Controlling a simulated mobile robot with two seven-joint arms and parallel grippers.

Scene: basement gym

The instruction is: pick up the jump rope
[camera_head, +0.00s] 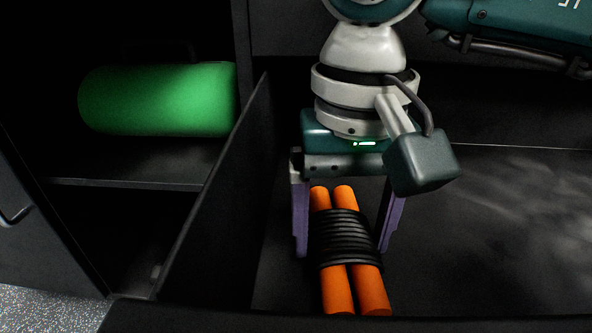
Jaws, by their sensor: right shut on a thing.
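The jump rope (345,238) shows in the head view, low and right of the middle. It has orange handles side by side with a black cord wound round their middle. It lies inside a dark open box or drawer. My right gripper (344,250) comes down over it from above, with one purple finger on each side of the wound cord. The gripper is shut on the rope, its fingers wide apart across the bundle. Part of the handles' upper ends is close under the gripper's body. My left gripper is not in view.
A dark upright panel (215,200) stands close left of my right gripper. A dark front edge (330,317) runs along the bottom. A green cylinder (160,100) lies on a shelf (125,165) at the left. The dark floor right of the rope looks clear.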

